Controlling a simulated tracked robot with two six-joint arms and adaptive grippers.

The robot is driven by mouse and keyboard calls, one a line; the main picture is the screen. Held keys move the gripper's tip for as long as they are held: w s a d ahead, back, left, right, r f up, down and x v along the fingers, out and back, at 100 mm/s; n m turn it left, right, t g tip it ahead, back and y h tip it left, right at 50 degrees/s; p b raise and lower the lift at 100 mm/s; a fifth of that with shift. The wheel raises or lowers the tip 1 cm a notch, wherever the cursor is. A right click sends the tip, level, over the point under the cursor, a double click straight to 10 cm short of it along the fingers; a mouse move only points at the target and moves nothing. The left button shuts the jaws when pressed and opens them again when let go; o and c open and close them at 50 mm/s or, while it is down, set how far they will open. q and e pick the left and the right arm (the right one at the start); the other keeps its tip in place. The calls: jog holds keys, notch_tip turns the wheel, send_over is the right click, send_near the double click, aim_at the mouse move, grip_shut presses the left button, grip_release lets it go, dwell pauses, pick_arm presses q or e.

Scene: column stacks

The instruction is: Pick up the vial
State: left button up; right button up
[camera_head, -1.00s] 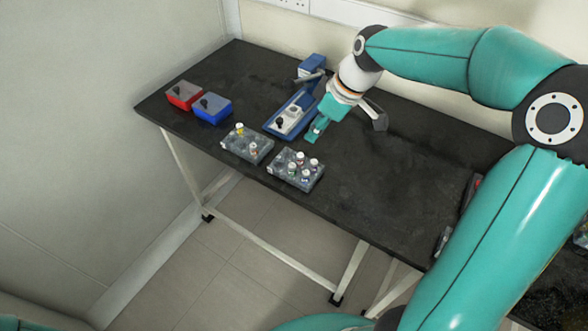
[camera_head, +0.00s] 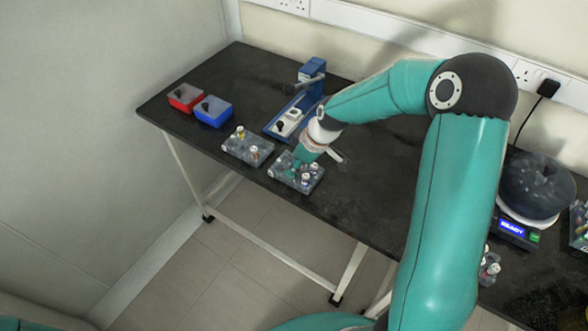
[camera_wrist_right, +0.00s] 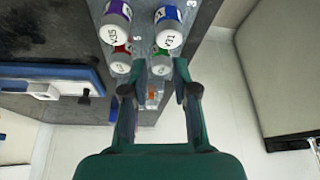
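My right gripper (camera_head: 297,165) is low over the right grey rack (camera_head: 312,187), which holds several small vials. In the right wrist view the gripper (camera_wrist_right: 160,72) is open. A green-banded vial (camera_wrist_right: 161,64) shows between its fingertips; I cannot tell whether they touch it. A red-banded vial (camera_wrist_right: 121,60) is just outside the left finger. A purple-banded vial (camera_wrist_right: 116,20) and a blue-banded vial (camera_wrist_right: 168,27) stand beyond. The gripper partly hides the rack in the head view. My left gripper is not in view.
A second grey rack (camera_head: 238,152) with vials stands just left. Red (camera_head: 186,97) and blue (camera_head: 213,111) boxes sit at the table's left. A blue device (camera_head: 311,73) stands behind the racks. A balance (camera_head: 513,231) is at right. The racks are near the front edge.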

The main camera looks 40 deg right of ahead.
jog(key=shift+w+a+f, duration=0.1)
jog(key=shift+w+f, duration=0.15)
jog(key=shift+f, duration=0.4)
jog(key=c, duration=0.5)
jog(key=shift+o, duration=0.2)
jog(key=shift+r, duration=0.15)
